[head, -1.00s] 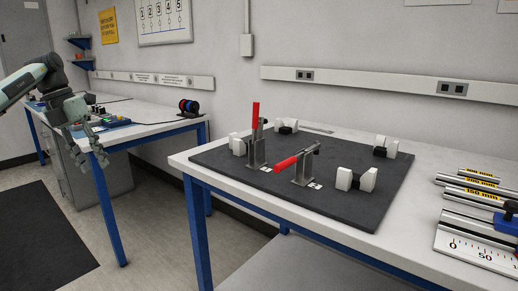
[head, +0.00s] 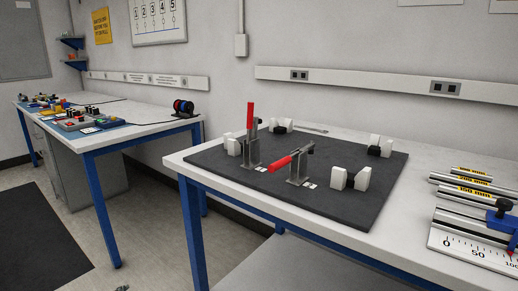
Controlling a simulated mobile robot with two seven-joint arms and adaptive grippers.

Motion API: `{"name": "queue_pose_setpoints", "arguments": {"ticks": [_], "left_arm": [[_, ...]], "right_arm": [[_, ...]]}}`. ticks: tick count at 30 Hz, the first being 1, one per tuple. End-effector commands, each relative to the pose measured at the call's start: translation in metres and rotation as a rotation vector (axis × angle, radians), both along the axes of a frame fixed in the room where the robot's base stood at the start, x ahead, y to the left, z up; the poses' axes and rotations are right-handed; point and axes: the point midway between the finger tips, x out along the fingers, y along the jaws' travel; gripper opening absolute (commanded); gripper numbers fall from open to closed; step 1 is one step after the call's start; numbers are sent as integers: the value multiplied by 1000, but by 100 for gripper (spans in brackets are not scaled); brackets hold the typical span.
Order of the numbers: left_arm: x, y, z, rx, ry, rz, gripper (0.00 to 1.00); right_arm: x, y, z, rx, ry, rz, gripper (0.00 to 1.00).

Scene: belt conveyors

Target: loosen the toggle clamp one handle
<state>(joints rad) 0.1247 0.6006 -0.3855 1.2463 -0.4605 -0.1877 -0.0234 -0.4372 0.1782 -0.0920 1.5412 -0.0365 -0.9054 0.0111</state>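Two toggle clamps stand on a dark mat (head: 225,168) on the near table. The left clamp (head: 252,150) has its red handle (head: 250,116) pointing straight up. The right clamp (head: 299,170) has its red handle (head: 281,162) lying low, tilted down toward the left. Small white labels lie by their bases, too small to read, so I cannot tell which clamp is number one. Neither of my grippers shows clearly in the head view, and nothing touches the clamps.
Pairs of white blocks with black parts, such as the front right pair (head: 350,179), stand around the clamps. Marked metal bars (head: 462,195) and a ruler (head: 470,246) lie at the right. A second table (head: 150,116) with several small items stands at the left, across a floor gap.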

Motion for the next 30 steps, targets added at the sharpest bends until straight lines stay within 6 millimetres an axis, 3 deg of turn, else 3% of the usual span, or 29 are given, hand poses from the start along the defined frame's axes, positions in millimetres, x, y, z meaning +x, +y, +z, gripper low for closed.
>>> {"name": "queue_pose_setpoints", "arguments": {"ticks": [1,3,9,19,21,24,30], "left_arm": [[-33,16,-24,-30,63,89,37],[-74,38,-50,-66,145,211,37],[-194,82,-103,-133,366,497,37],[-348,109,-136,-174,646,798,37],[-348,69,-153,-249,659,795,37],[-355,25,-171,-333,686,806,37],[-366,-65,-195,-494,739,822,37]], "right_arm": [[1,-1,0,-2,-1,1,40],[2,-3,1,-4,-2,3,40],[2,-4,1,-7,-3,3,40],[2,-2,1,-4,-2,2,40],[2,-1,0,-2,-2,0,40],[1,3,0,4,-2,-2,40],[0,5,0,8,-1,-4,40]]}}
